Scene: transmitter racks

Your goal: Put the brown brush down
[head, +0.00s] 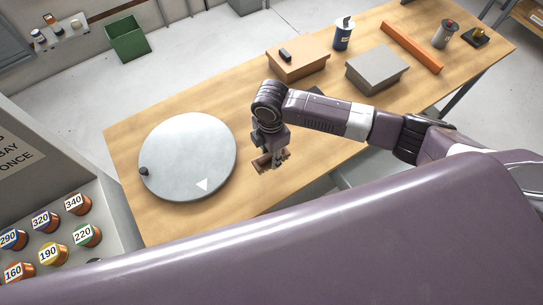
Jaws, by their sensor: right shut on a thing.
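My right gripper (272,158) comes in from the right over the wooden table and points down, near the table's front edge. It is shut on the brown brush (260,163), of which only a small brown part shows beside the fingers. The fingers hide the rest of it. I cannot tell whether the brush touches the table top. The wooden table (205,214) is bare just around the gripper. My left gripper is not in view.
A round grey disc (185,150) lies left of the gripper. A panel with numbered knobs (77,204) stands at left.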

